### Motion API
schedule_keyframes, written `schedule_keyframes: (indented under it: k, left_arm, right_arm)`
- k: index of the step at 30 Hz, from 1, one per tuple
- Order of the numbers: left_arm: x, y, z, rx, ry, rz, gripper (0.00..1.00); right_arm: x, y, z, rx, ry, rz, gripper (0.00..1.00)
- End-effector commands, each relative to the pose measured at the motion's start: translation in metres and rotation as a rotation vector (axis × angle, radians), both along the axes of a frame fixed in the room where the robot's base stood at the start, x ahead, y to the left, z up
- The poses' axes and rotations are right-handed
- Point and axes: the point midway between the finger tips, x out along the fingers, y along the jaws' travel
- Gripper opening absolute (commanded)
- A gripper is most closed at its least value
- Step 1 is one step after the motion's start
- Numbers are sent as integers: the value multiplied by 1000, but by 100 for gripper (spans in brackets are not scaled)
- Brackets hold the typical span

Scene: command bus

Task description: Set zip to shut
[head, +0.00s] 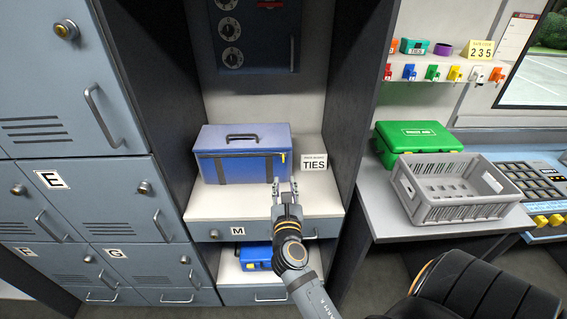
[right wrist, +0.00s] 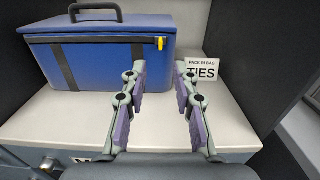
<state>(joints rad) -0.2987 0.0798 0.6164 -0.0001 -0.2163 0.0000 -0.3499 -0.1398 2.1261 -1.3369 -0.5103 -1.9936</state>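A blue bag (head: 245,154) with a dark top handle and two dark straps stands on the white shelf (head: 212,203). A yellow zip pull (head: 283,157) is at the right end of the zip line near the bag's top edge; the pull also shows in the right wrist view (right wrist: 159,43). My right gripper (head: 284,183) is open and empty, in front of the bag's right end. In the right wrist view its fingers (right wrist: 158,75) point toward the bag's right edge and the sign, apart from the pull. My left gripper is not in view.
A white sign reading TIES (head: 314,162) stands right of the bag. Dark cabinet walls bound the shelf on both sides. A second blue item (head: 256,256) sits in the lower compartment. A grey crate (head: 458,208) and green first aid box (head: 415,138) are on the desk at right.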

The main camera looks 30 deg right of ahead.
Motion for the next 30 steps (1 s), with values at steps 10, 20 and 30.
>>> schedule_keyframes:
  k: [10, 20, 30]
  left_arm:
    - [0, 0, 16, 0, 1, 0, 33]
    - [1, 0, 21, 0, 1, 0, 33]
    - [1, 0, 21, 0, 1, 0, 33]
  right_arm:
    - [50, -31, 4, -2, -3, 0, 29]
    - [87, -54, 1, 4, -1, -2, 29]
    - [88, -55, 0, 6, -1, -2, 21]
